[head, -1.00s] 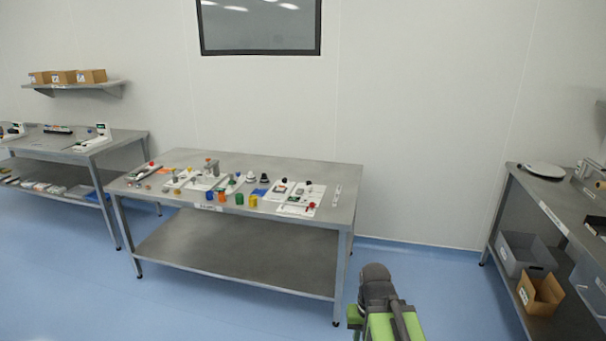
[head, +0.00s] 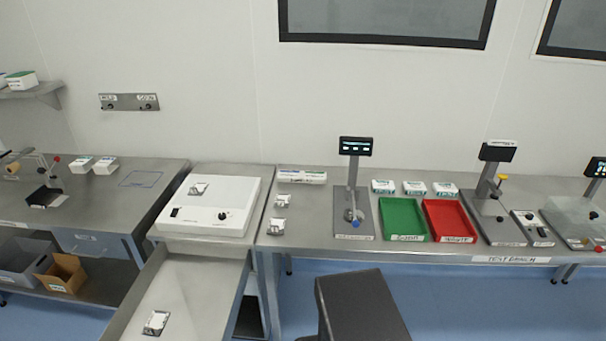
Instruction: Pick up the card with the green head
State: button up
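I cannot pick out a card with a green head in the head view now. Small pale packs or cards lie about: one on the white machine (head: 208,205), two on the bench just right of it, and one on the low metal surface (head: 178,300) in front. They are too small to read, and no green head shows on them. A dark grey part of my own body or arm stands at the bottom middle. No gripper fingers show.
The test bench (head: 300,235) holds a green tray (head: 402,218), a red tray (head: 449,220), small white cartons (head: 414,187) and stands with displays (head: 355,147). A left table (head: 110,200) has two white boxes. An open brown box (head: 64,272) sits below it. Blue floor shows in front.

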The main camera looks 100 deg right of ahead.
aim_at(308, 175)
jog(key=z, duration=3.5)
